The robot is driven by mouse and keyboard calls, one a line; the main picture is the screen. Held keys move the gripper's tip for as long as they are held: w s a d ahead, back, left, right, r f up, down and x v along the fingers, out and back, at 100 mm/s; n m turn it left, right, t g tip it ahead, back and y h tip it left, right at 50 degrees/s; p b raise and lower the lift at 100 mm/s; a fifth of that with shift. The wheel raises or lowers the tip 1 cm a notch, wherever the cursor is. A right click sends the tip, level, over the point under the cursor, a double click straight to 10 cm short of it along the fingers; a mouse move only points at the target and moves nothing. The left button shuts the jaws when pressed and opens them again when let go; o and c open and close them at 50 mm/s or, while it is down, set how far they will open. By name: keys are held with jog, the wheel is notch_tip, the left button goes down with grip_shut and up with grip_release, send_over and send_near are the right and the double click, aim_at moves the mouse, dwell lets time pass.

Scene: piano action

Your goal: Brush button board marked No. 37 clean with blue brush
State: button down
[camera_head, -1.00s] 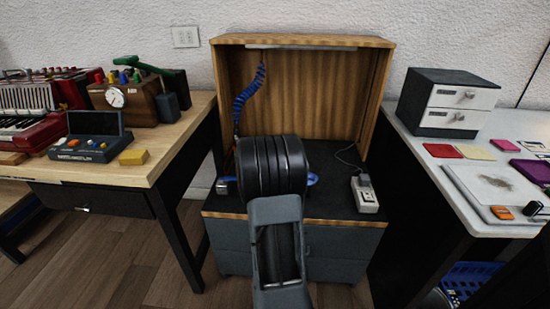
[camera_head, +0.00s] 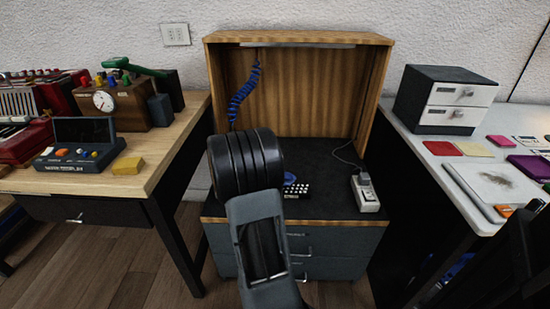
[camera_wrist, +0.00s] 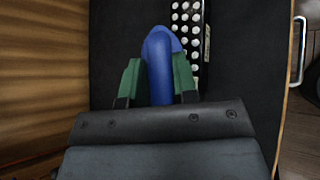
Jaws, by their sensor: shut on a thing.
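A dark button board (camera_head: 297,191) with rows of white round buttons lies on the black top inside the wooden booth. It also shows at the top of the wrist view (camera_wrist: 185,48), partly covered; I cannot read its marking. The blue brush (camera_wrist: 160,70) is in my gripper (camera_wrist: 157,62), between two green fingers shut on its handle. Its rounded blue end is beside and partly over the board's left side in the wrist view; I cannot tell whether it touches. A bit of blue (camera_head: 289,178) shows beside my arm in the head view.
The wooden booth (camera_head: 300,40) has side walls and a roof, with a coiled blue cord (camera_head: 243,95) hanging at left. A grey switch box (camera_head: 365,193) with a cable stands right of the board. Black top between them is clear. Cluttered tables stand on both sides.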

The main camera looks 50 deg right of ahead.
jog(key=shift+d+r+p, duration=0.1)
jog(key=shift+r+p, duration=2.2)
jog(key=shift+r, duration=1.05)
jog(key=shift+s, duration=0.1)
